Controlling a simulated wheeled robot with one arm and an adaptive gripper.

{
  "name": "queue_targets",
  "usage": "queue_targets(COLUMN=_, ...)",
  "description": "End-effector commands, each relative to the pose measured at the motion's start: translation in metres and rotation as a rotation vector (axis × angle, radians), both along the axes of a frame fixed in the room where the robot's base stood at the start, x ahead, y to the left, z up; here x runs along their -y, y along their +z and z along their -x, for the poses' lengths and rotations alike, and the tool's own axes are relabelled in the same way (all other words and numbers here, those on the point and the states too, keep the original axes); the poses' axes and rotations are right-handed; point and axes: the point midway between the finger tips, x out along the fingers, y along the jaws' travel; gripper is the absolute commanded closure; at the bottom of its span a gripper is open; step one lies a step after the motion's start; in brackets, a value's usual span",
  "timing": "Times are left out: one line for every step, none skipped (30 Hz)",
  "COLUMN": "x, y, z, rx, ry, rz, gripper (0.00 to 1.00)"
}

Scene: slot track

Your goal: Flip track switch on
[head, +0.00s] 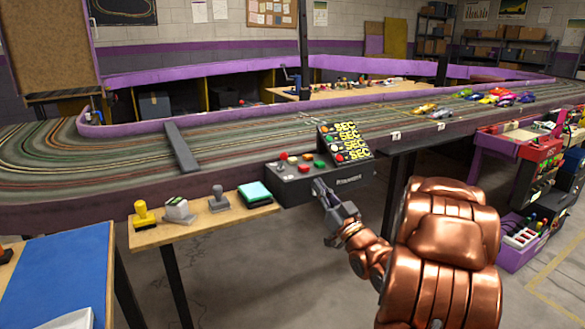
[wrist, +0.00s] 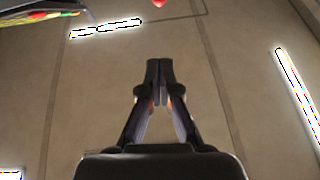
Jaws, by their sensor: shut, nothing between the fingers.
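A dark control box (head: 290,190) stands at the near edge of the slot track, with red, green and pale buttons on its top. A raised sloping panel (head: 345,143) at its back carries yellow "SEC" lettering and small round knobs. I cannot tell for sure which part is the track switch. My gripper (head: 319,186) is just in front of the box's right half, pointing up and toward it; whether it touches cannot be told. In the wrist view my gripper (wrist: 160,66) is shut with its fingertips together and empty. A small red round thing (wrist: 158,3) shows at the top edge there.
The slot track (head: 240,137) with purple walls runs behind the box. Several toy cars (head: 490,97) stand on it at right. Stamps and a teal pad (head: 255,193) lie on a wooden shelf left of the box. A purple bin (head: 520,240) is at lower right.

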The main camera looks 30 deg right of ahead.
Motion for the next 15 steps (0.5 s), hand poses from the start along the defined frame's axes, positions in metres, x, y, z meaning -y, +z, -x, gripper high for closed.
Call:
queue_targets(x=0.0, y=0.0, z=0.0, rx=0.0, ry=0.0, rz=0.0, gripper=1.0)
queue_targets(x=0.0, y=0.001, z=0.0, rx=0.0, ry=0.0, rz=0.0, gripper=1.0)
queue_targets(x=0.0, y=0.001, z=0.0, rx=-0.001, ry=0.0, rz=0.0, gripper=1.0)
queue_targets(x=0.0, y=0.001, z=0.0, rx=-0.001, ry=0.0, rz=0.0, gripper=1.0)
queue_targets(x=0.0, y=0.0, z=0.0, rx=-0.001, ry=0.0, rz=0.0, gripper=1.0)
queue_targets(x=0.0, y=0.0, z=0.0, rx=-0.002, ry=0.0, rz=0.001, gripper=1.0)
queue_targets(x=0.0, y=0.0, z=0.0, rx=-0.002, ry=0.0, rz=0.001, gripper=1.0)
queue_targets(x=0.0, y=0.0, z=-0.001, rx=-0.002, ry=0.0, rz=0.001, gripper=1.0)
queue_targets(x=0.0, y=0.001, z=-0.001, rx=-0.002, ry=0.0, rz=0.001, gripper=1.0)
queue_targets(x=-0.001, y=0.001, z=-0.002, rx=-0.002, ry=0.001, rz=0.001, gripper=1.0)
queue_targets(x=-0.001, y=0.001, z=-0.004, rx=-0.002, ry=0.001, rz=0.001, gripper=1.0)
queue_targets(x=-0.001, y=0.002, z=-0.006, rx=-0.002, ry=0.001, rz=0.001, gripper=1.0)
queue_targets(x=-0.001, y=0.003, z=-0.008, rx=-0.002, ry=0.001, rz=0.001, gripper=1.0)
queue_targets(x=-0.001, y=0.004, z=-0.01, rx=-0.003, ry=0.001, rz=0.0, gripper=1.0)
queue_targets(x=-0.001, y=0.006, z=-0.014, rx=-0.003, ry=0.002, rz=0.001, gripper=1.0)
